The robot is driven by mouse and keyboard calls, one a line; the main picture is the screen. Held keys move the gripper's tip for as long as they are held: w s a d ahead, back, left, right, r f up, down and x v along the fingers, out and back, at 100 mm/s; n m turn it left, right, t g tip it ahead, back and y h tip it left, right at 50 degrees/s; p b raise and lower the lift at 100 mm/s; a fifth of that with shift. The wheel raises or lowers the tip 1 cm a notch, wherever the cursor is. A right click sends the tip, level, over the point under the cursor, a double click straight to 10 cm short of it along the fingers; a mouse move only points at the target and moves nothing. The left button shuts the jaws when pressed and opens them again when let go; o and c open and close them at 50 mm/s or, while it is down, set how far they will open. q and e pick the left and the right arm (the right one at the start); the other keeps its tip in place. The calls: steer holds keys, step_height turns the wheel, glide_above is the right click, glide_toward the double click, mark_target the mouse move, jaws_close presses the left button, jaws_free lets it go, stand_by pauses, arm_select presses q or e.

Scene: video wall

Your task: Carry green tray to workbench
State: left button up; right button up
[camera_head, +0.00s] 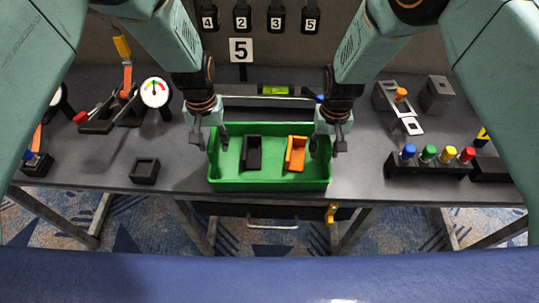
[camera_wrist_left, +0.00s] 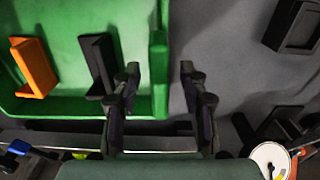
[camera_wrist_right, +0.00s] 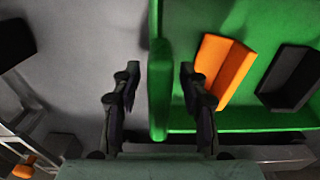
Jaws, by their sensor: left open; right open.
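The green tray (camera_head: 270,184) sits on the grey workbench top (camera_head: 365,175) near its front edge. It holds a black block (camera_head: 252,152) and an orange block (camera_head: 295,154). My left gripper (camera_head: 211,140) is open at the tray's left wall; in the left wrist view that wall (camera_wrist_left: 159,75) lies between the two fingers. My right gripper (camera_head: 327,146) is open at the right wall; in the right wrist view that wall (camera_wrist_right: 160,85) lies between the fingers. I cannot tell whether any finger touches the tray.
A small black square holder (camera_head: 145,170) is to the left, with a round gauge (camera_head: 155,92) behind it. A rack (camera_head: 430,166) with several coloured knobs stands to the right. A metal bar and green level (camera_head: 275,90) lie behind the tray. A drawer handle (camera_head: 272,224) is below.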

arm_select(q)
steer(key=shift+w+f, duration=0.2)
steer(key=shift+w, duration=0.05)
arm_select(e)
steer(key=shift+w+f, duration=0.25)
arm_select(q)
steer(key=shift+c, duration=0.5)
arm_select(e)
steer(key=shift+c, duration=0.5)
arm_select(q)
steer(key=shift+s+r, duration=0.1)
steer(key=shift+s, duration=0.1)
steer(key=c, duration=0.4)
arm_select(e)
steer(key=shift+s+r, duration=0.15)
steer(key=shift+s, duration=0.05)
steer(key=c, duration=0.4)
arm_select(q)
steer(key=shift+w, duration=0.1)
jaws_close()
arm_select(e)
steer(key=shift+w, duration=0.1)
jaws_close()
